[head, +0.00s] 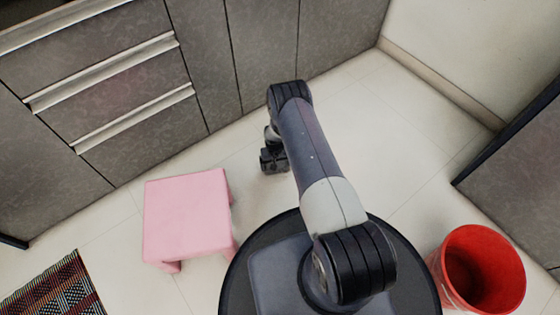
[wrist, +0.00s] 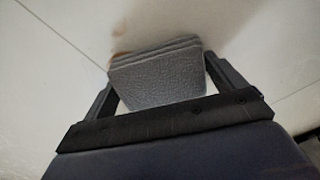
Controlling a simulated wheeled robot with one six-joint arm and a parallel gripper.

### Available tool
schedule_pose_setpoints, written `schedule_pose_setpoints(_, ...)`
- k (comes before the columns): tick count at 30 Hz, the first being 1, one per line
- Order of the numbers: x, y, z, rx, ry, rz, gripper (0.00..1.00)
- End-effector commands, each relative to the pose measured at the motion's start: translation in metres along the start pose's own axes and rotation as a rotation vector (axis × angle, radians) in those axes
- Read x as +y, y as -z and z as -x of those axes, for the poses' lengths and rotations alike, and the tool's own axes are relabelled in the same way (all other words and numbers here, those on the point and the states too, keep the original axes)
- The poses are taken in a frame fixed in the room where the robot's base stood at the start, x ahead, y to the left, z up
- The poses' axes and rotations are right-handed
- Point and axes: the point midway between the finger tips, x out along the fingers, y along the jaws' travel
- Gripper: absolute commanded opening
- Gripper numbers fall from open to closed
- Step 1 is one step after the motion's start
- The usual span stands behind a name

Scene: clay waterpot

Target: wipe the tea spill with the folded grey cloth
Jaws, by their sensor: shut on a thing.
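The folded grey cloth (wrist: 158,75) is held between the two fingers of my gripper (wrist: 165,85) in the wrist view. Its folded layers show along its far edge. A small patch of brown tea spill (wrist: 120,57) shows on the pale floor just beyond the cloth's upper left edge. The rest of the spill, if any, is hidden behind the cloth. I cannot tell whether the cloth touches the floor. In the head view my arm reaches out over the floor, and the cloth and the spill are hidden there.
A pink stool (head: 187,215) stands on the floor left of my arm. A red bucket (head: 480,268) stands at the lower right. A striped mat (head: 55,288) lies at the lower left. Grey cabinets (head: 130,90) line the back.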

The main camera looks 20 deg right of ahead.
Motion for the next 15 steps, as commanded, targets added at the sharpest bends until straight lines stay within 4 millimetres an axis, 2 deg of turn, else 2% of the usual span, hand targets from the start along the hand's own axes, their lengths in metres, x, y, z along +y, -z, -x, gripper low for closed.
schedule_pose_setpoints(15, -0.009, 0.02, -0.001, 0.001, 0.0, -0.001, 0.72)
